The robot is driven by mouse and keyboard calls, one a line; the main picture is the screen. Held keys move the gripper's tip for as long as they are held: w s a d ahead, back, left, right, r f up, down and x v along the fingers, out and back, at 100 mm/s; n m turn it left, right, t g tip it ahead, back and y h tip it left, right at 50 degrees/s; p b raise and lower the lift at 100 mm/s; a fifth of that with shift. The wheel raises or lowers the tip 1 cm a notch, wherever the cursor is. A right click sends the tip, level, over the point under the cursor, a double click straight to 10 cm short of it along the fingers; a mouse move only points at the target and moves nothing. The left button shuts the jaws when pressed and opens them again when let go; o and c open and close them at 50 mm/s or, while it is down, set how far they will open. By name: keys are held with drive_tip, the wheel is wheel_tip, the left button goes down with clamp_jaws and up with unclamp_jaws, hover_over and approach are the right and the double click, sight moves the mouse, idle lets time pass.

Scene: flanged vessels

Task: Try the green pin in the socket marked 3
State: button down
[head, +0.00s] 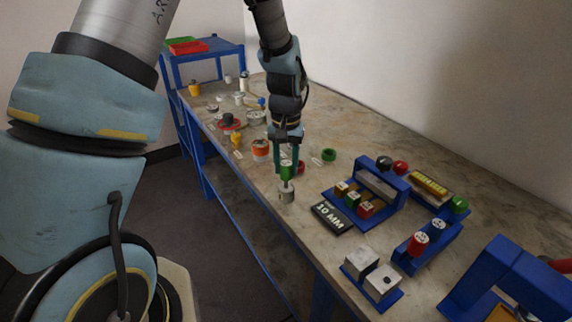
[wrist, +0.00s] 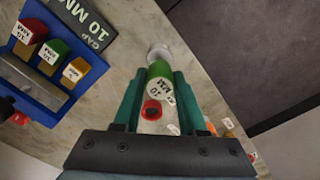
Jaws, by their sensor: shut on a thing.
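The green pin (head: 286,172) has a green head and a pale shank pointing down. My gripper (head: 287,167) is shut on its green head, which shows between the fingers in the wrist view (wrist: 159,72) with a label reading 10 MM. Two grey blocks (head: 383,283) sit on a blue base, the nearer with a dark hole. I cannot read a 3 on any socket.
A blue rack (head: 376,190) holds several coloured, labelled blocks, beside a dark 10 MM plate (head: 327,216). A blue stand (head: 427,249) holds red and blue pins. The table's left edge is close.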

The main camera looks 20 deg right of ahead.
sight(286, 192)
drive_tip(key=shift+f+b, duration=0.9)
drive_tip(key=shift+f, duration=0.55)
idle(1.1)
